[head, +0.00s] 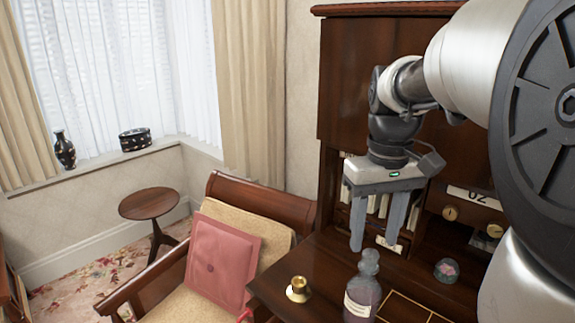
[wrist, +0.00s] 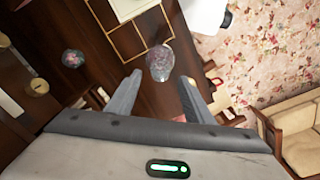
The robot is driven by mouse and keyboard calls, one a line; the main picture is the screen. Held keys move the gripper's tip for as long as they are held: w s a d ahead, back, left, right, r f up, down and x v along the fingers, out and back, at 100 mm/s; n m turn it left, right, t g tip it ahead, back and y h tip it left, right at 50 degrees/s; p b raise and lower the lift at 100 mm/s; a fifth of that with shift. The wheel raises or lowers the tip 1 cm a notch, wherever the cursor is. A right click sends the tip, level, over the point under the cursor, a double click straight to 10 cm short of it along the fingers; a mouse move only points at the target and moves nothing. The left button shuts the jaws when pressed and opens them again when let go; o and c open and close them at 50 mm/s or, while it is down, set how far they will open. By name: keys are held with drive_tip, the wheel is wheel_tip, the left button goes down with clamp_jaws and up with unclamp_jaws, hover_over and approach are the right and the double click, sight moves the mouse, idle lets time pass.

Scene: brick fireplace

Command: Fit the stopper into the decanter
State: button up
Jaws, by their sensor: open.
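The decanter (head: 361,298) is a clear glass bottle with a pale label, standing upright on the desk at the bottom of the head view. Its top is rounded glass; I cannot tell whether this is the stopper or the bare lip. No separate stopper can be made out. My gripper (head: 375,250) is open and empty, fingers pointing down, above and behind the decanter in the picture. In the wrist view the decanter (wrist: 159,62) appears from above, beyond and between the fingertips (wrist: 160,76), apart from them.
A brass candlestick (head: 298,290) stands left of the decanter. A glass paperweight (head: 447,270) lies to the right, near the desk's drawers and pigeonholes. A gold-lined panel (head: 405,310) is on the desktop. An armchair with a pink cushion (head: 222,260) stands at left.

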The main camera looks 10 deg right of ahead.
sight(371, 252)
wheel_tip(371, 252, up, 13)
drive_tip(key=p, duration=0.1)
drive_tip(key=shift+a, duration=0.1)
idle(0.3)
